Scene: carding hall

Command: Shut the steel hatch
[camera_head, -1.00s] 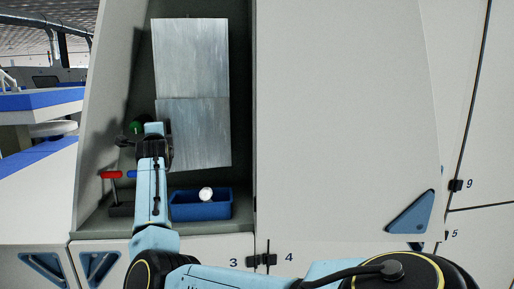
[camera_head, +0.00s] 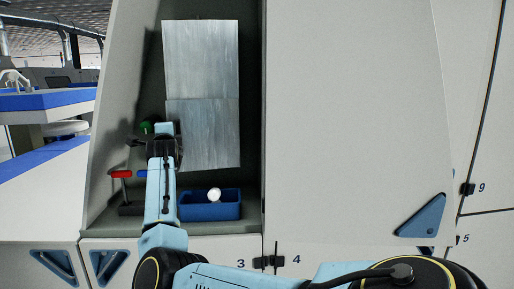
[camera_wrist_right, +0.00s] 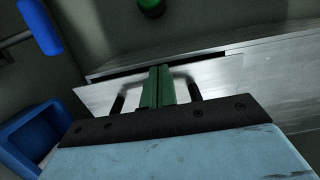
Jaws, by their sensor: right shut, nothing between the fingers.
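The steel hatch (camera_head: 212,125) is grey metal inside the cabinet recess, below an upper steel plate (camera_head: 200,58) with a seam between them. In the right wrist view the hatch (camera_wrist_right: 225,78) shows a dark gap along its upper edge. My right gripper (camera_head: 160,130) is at the hatch's left edge in the head view. In the right wrist view its green fingers (camera_wrist_right: 158,86) are together and empty, in front of the hatch. Dark curved pieces show either side of them; I cannot tell if these are a handle. Contact is unclear. My left gripper is not in view.
A blue bin (camera_head: 222,208) with a white ball (camera_head: 214,194) stands on the recess floor. A red-handled lever (camera_head: 121,175), a blue handle (camera_head: 141,173) and a green knob (camera_head: 146,127) are near my right arm. A large pale panel (camera_head: 350,110) borders the recess on the right.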

